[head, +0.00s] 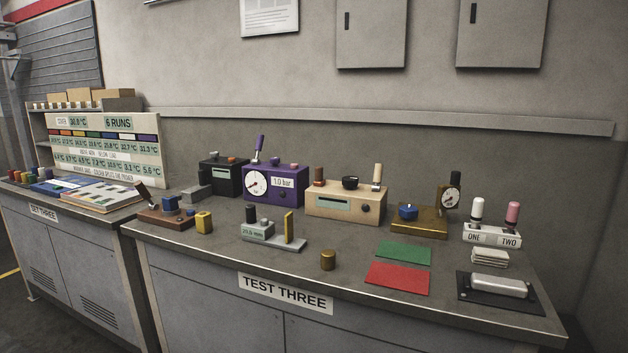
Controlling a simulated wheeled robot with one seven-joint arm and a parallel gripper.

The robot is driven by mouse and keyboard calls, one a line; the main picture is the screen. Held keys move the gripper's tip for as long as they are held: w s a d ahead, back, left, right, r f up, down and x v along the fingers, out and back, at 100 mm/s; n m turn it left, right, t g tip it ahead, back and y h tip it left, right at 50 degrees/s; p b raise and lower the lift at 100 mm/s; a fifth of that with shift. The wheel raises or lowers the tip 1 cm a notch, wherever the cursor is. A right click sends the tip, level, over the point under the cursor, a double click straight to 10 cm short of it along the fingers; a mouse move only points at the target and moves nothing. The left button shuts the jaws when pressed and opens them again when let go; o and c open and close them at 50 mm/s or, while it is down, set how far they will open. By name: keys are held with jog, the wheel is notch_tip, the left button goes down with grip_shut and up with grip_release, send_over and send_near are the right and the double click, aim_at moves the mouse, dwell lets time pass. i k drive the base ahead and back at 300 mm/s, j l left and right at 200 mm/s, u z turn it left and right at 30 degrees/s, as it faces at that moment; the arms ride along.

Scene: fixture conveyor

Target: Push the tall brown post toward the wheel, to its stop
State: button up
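A beige box (345,205) stands near the back of the right bench in the head view. On its top left stands a short reddish-brown post (319,177). On its top right stands a taller, paler tan-brown post (377,176), upright. A black wheel (350,183) sits on top between the two posts, apart from both. The slot or track under each post is too small to make out. My gripper is not in view.
A purple gauge box (275,185) stands left of the beige box, and a brass block with a dial (420,222) stands to the right. In front are a grey gauge fixture (272,238), a small brass cylinder (327,260), and flat green (404,252) and red (398,278) mats.

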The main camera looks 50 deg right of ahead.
aim_at(319, 182)
jog(key=z, duration=1.55)
jog(key=i+u, duration=0.3)
jog(key=i, duration=0.25)
jog(key=i+u, duration=0.35)
jog(key=i, duration=0.2)
jog(key=i+l+u, duration=0.3)
jog(key=i, duration=0.2)
